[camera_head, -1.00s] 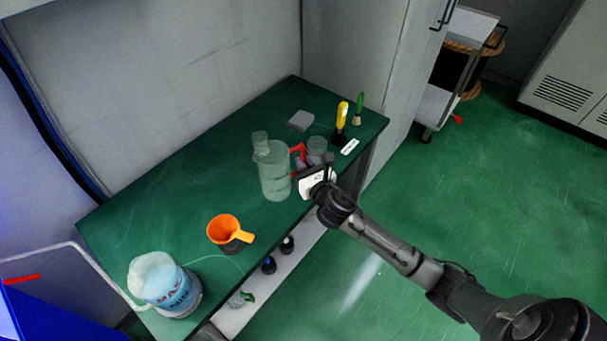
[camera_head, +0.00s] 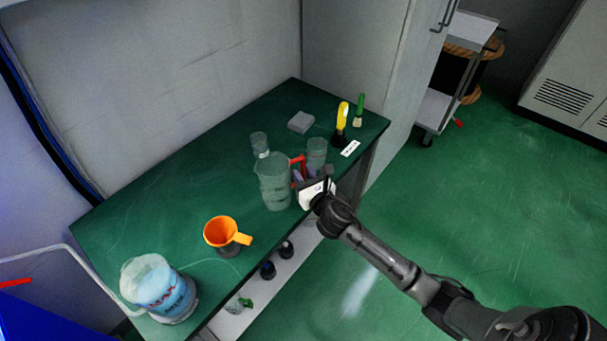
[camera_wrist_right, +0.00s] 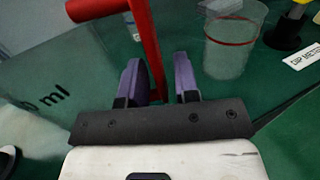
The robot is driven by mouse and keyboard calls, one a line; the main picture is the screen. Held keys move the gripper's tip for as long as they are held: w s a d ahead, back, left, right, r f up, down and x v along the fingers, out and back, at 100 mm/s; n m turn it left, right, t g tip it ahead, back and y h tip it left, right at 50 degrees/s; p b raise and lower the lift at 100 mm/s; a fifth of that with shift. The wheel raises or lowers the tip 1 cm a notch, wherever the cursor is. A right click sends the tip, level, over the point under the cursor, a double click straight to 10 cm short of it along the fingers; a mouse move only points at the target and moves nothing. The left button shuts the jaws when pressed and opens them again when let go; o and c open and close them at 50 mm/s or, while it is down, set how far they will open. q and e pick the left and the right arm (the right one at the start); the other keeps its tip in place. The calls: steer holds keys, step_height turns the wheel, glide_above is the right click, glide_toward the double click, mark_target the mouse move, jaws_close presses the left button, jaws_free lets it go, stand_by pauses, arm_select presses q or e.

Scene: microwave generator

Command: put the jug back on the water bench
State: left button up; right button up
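The clear jug (camera_head: 274,184) with a red handle (camera_head: 299,162) is upright at the front edge of the green-topped bench (camera_head: 165,205), which I take as the water bench. My right gripper (camera_head: 312,178) is at the handle, on the jug's right side. In the right wrist view the red handle (camera_wrist_right: 148,45) stands between the two purple fingers (camera_wrist_right: 160,80), with narrow gaps on both sides, so the gripper looks open around it. The jug's wall, with "ml" markings, fills the left of that view. The jug's base seems to rest on the bench top. My left gripper is not in view.
A clear beaker (camera_head: 317,150) stands just beyond the gripper and another (camera_head: 259,142) behind the jug. An orange funnel (camera_head: 221,231), a blue-labelled container (camera_head: 160,288), a grey block (camera_head: 301,122) and a yellow-handled tool (camera_head: 343,115) are also on the bench.

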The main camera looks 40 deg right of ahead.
steer(key=shift+o, duration=0.2)
steer(key=shift+r, duration=0.2)
steer(key=shift+s+a, duration=0.1)
steer(key=shift+s, duration=0.2)
steer(key=s+a+f+m+g+y+p, duration=0.1)
steer(key=s+a+f+m+g, duration=0.2)
steer(key=s+m, duration=0.7)
steer(key=s+a+f+m+g+y, duration=0.1)
steer(key=s+a+f+m+g, duration=0.2)
steer(key=s+a+m+g, duration=0.3)
steer(key=s+a+f+m+g+y+p, duration=0.1)
steer(key=s+a+m+g, duration=0.4)
steer(key=s+m, duration=1)
steer(key=s+f+y, duration=0.1)
steer(key=s+f, duration=0.1)
steer(key=s, duration=0.1)
steer(key=shift+a+f+p, duration=0.25)
steer(key=shift+f+p, duration=0.05)
steer(key=shift+f, duration=0.1)
